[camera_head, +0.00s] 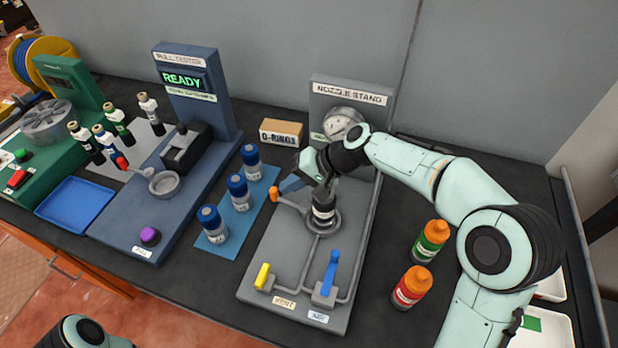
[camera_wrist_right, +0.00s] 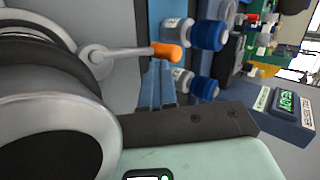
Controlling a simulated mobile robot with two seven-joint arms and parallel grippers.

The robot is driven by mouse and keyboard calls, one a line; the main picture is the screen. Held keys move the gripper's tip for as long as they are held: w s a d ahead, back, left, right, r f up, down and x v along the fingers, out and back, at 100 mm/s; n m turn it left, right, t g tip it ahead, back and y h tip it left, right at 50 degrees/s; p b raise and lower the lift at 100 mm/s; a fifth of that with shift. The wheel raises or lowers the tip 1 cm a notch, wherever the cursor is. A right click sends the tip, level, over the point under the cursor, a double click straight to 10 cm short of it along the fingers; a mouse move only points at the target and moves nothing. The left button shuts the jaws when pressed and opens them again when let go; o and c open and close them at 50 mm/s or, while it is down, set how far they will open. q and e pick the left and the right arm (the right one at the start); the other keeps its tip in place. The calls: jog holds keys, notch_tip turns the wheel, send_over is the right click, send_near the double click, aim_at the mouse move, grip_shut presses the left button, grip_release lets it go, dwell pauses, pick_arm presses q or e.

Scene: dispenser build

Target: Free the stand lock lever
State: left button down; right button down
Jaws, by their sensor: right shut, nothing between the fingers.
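The stand lock lever is a grey arm with an orange knob (camera_head: 274,194) at the left side of the nozzle stand (camera_head: 275,245). In the right wrist view its orange knob (camera_wrist_right: 168,52) shows close, with the grey arm running left to a pivot beside a dark round part. A black bottle-like part (camera_head: 323,209) stands upright in the stand's ring. My right gripper (camera_head: 290,185) is shut and empty, just above and right of the knob. I cannot tell whether it touches the lever. My left gripper is out of view.
A yellow lever (camera_head: 263,275) and a blue lever (camera_head: 331,268) stand at the stand's front. Several blue-capped bottles on a blue mat (camera_head: 213,246) are to its left. Two orange-capped bottles, one green (camera_head: 431,240) and one red (camera_head: 411,287), are to its right. An O-rings box (camera_head: 281,132) is behind.

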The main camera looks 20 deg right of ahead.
jog(key=shift+w+a+r, duration=0.15)
jog(key=shift+a+r, duration=0.1)
jog(key=shift+a, duration=0.25)
jog(key=v, duration=1.3)
jog(key=shift+s+d+p, duration=0.3)
jog(key=shift+d+p, duration=0.15)
jog(key=shift+d, duration=0.1)
jog(key=shift+f, duration=0.15)
